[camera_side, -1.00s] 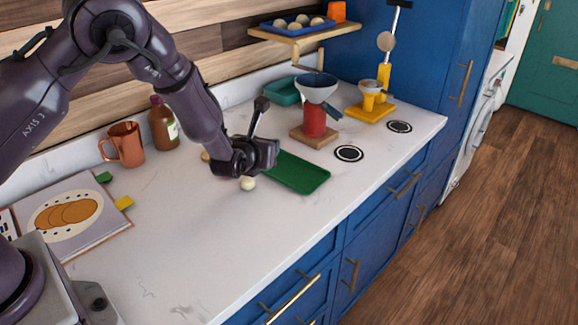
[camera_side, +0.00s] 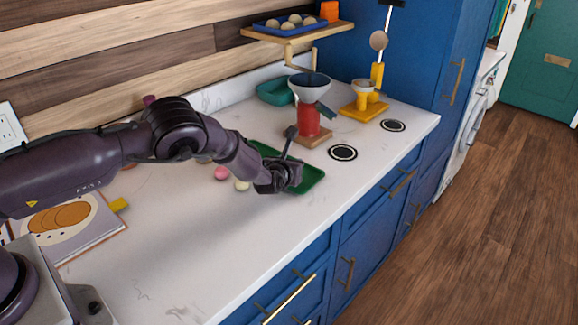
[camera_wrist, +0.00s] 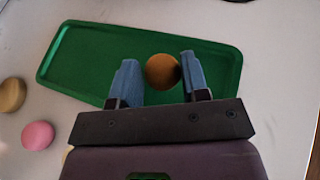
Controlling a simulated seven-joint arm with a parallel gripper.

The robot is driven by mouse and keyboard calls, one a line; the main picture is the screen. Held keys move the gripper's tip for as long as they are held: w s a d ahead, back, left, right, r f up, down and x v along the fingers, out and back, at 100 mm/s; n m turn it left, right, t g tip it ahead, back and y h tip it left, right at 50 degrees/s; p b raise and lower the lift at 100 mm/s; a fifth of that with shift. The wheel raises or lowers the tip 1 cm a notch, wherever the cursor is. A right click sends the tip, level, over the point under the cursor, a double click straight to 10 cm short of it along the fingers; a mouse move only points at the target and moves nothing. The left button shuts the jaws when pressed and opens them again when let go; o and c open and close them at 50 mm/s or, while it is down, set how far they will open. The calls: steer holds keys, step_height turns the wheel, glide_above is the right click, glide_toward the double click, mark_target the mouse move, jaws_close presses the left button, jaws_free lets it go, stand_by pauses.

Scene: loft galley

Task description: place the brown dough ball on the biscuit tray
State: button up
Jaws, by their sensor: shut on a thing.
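The brown dough ball (camera_wrist: 163,70) is between the two blue fingertips of my gripper (camera_wrist: 160,78) in the wrist view, and the gripper is shut on it. In the side view my gripper (camera_side: 290,178) is at the green tray's near part and hides the ball. The green tray (camera_wrist: 80,62), a shallow rectangle with a raised rim, lies under the gripper and ball in the wrist view. It also shows in the side view (camera_side: 314,175), partly covered by my arm. I cannot tell how high the ball is above the tray floor.
A pink ball (camera_side: 222,173) and a cream ball (camera_side: 242,185) lie left of the tray. A tan ball (camera_wrist: 12,94) shows in the wrist view. A red stand with a funnel (camera_side: 308,115) is behind the tray. A blue tray of pale balls (camera_side: 283,30) is on the shelf.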

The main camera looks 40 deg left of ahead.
steer(key=shift+f, duration=0.35)
steer(key=o, duration=0.9)
steer(key=shift+r, duration=0.2)
steer(key=v, duration=1.2)
steer(key=shift+f, duration=0.1)
